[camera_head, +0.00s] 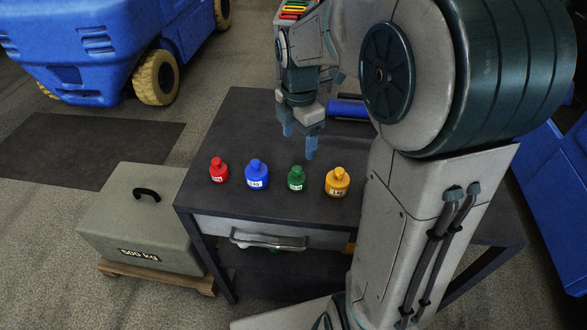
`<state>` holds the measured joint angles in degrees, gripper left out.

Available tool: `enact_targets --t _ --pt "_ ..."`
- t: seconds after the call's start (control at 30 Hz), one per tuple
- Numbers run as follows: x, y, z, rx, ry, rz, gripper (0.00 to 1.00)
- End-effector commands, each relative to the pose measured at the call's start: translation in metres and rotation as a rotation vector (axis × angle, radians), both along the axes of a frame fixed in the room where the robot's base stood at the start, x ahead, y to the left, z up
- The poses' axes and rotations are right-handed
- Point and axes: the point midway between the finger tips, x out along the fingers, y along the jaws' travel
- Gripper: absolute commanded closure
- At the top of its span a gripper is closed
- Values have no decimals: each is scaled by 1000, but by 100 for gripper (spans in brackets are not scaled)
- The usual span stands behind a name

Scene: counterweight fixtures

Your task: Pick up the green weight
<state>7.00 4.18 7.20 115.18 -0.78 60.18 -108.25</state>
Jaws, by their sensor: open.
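The green weight (296,179) stands upright on the dark table (240,122), with a pale label on its front. It is third from the left in a row of weights. My gripper (299,149) is open and empty, its blue fingertips pointing down. In the picture it sits above and slightly behind the green weight, apart from it. The exact height over the table is hard to tell.
A red weight (218,170) and a blue weight (257,174) stand left of the green one; a yellow weight (337,182) stands close on its right. A blue cylinder (347,109) lies behind. A grey 500 kg block (140,222) sits on a pallet (160,277) left of the table.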

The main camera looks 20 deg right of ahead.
Motion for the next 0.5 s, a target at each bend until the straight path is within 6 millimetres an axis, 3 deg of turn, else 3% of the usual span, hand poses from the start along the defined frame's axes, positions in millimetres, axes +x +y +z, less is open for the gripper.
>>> enact_targets --t 0.17,0.5 --pt "6 -1 -9 3 12 80 31" --pt "6 0 -71 2 13 85 31"
